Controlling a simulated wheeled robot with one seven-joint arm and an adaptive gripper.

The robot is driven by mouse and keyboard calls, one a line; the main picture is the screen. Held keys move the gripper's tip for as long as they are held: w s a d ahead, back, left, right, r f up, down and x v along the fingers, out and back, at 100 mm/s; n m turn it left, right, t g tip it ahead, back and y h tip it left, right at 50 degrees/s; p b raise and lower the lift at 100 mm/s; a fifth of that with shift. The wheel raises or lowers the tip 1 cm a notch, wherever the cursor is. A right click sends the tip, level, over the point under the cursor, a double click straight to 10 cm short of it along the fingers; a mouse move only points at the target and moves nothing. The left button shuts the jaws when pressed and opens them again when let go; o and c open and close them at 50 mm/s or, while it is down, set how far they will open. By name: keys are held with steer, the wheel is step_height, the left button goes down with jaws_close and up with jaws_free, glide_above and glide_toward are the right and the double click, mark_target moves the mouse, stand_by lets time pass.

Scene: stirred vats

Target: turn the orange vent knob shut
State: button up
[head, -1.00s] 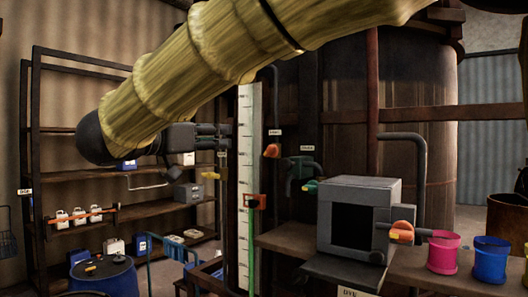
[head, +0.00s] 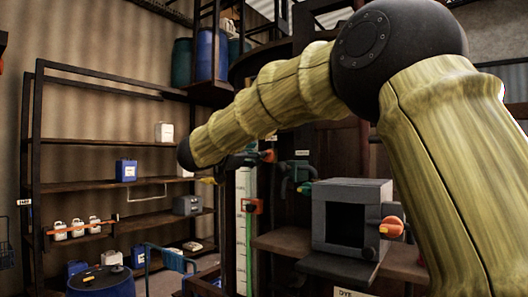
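A small orange knob (head: 268,156) sits on dark pipework beside the tall white gauge, just left of a dark green valve; I take it for the vent knob, but its label is not readable here. My gripper (head: 250,159) is a small dark shape beyond the end of my yellow-sleeved arm, pointing right. Its tips are at or very close to the left side of this knob; I cannot tell whether they touch. The finger gap is too small and dark to read. A larger orange knob (head: 391,227) is on the right side of a grey box.
The dark green valve (head: 299,171) stands just right of the small knob. A white gauge (head: 243,240) with a red clamp (head: 251,206) stands below my gripper. The grey box (head: 352,216) sits on a bench. Shelves (head: 90,187) with jugs fill the left.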

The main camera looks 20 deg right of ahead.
steer(key=w+f+p+x, duration=0.1)
steer(key=p+x, duration=0.1)
steer(key=x, duration=0.5)
steer(key=shift+a+p, duration=0.3)
steer(key=shift+a, duration=0.15)
steer(key=shift+s+r, duration=0.1)
steer(key=shift+s, duration=0.1)
jaws_close()
